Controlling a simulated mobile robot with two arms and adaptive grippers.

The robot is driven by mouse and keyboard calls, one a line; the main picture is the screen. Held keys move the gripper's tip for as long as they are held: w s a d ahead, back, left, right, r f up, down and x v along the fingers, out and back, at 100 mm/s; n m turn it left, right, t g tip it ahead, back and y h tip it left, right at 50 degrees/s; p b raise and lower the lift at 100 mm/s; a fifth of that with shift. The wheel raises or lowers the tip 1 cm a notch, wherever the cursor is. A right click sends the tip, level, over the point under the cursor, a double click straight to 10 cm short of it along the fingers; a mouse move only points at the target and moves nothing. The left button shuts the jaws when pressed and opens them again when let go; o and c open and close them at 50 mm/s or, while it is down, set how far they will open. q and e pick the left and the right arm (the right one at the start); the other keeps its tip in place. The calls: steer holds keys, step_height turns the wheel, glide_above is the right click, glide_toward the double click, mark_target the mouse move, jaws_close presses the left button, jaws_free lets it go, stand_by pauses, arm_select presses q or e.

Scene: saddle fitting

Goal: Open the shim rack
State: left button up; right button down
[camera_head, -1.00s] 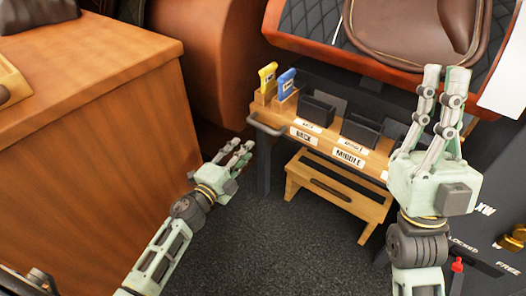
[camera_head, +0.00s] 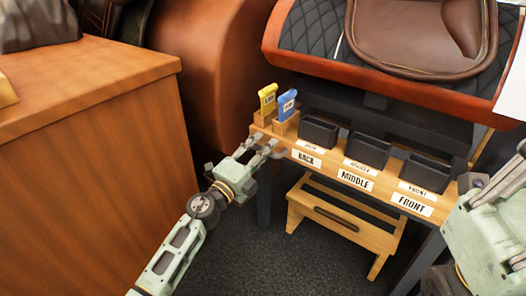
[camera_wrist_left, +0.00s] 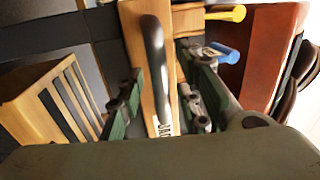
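The shim rack (camera_head: 262,131) is a wooden shelf under the saddle, with front labels BACK, MIDDLE and FRONT. Its grey bar handle (camera_head: 279,153) is at the left end, partly hidden by my left gripper. My left gripper (camera_head: 262,148) is at that handle with its fingers apart. In the left wrist view, the dark handle (camera_wrist_left: 153,55) lies between the spread fingers of the left gripper (camera_wrist_left: 165,90), with a visible space on each side. My right gripper (camera_head: 508,185) is at the right edge, near the rack's FRONT end, and its fingertips are cut off or unclear.
Black bins (camera_head: 368,149) sit on the rack, with a yellow tag (camera_head: 267,98) and a blue tag (camera_head: 287,104) at its left. A wooden step stool (camera_head: 345,222) stands below. A wooden cabinet (camera_head: 100,130) is at left. The brown saddle (camera_head: 420,35) is above.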

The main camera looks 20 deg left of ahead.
arm_select(q)
jaws_close()
stand_by(0.3)
stand_by(0.4)
